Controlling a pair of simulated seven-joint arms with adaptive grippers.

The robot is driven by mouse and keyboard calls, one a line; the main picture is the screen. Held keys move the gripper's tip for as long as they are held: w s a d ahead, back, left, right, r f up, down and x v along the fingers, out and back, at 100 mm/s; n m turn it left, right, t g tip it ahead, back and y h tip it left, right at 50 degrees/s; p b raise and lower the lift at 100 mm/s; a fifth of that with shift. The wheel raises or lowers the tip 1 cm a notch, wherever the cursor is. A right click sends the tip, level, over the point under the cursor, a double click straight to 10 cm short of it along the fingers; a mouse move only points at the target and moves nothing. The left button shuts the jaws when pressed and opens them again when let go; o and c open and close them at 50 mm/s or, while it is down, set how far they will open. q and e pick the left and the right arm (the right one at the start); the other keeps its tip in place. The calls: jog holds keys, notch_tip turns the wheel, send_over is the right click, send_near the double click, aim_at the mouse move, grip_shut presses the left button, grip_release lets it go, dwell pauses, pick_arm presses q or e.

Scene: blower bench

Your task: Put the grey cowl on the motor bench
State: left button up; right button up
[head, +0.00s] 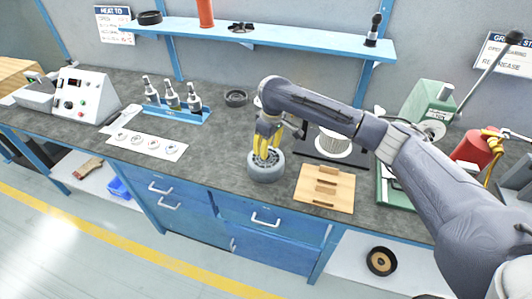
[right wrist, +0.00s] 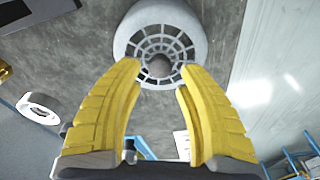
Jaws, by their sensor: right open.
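The grey cowl (head: 266,170) is a round ring with a spoked grille face and a central hub. It sits on the dark bench top near the front edge, and it fills the top middle of the right wrist view (right wrist: 122,40). My right gripper (head: 265,153) is open, its yellow fingers pointing down over the grille. In the right wrist view, the fingertips (right wrist: 161,68) straddle the hub area with a gap between them; contact cannot be told. A white ribbed motor (head: 334,144) stands on a dark plate behind and right, partly hidden by my right arm. My left gripper is not in view.
A wooden block board (head: 324,190) lies right of the cowl. A dark ring (head: 236,98) and a blue bottle rack (head: 178,110) stand behind and left. A green machine (head: 428,105) is at the right.

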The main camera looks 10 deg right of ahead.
notch_tip(320, 180, up, 9)
jog(key=shift+s+d, duration=0.35)
jog(key=shift+s, duration=0.1)
dwell(0.3)
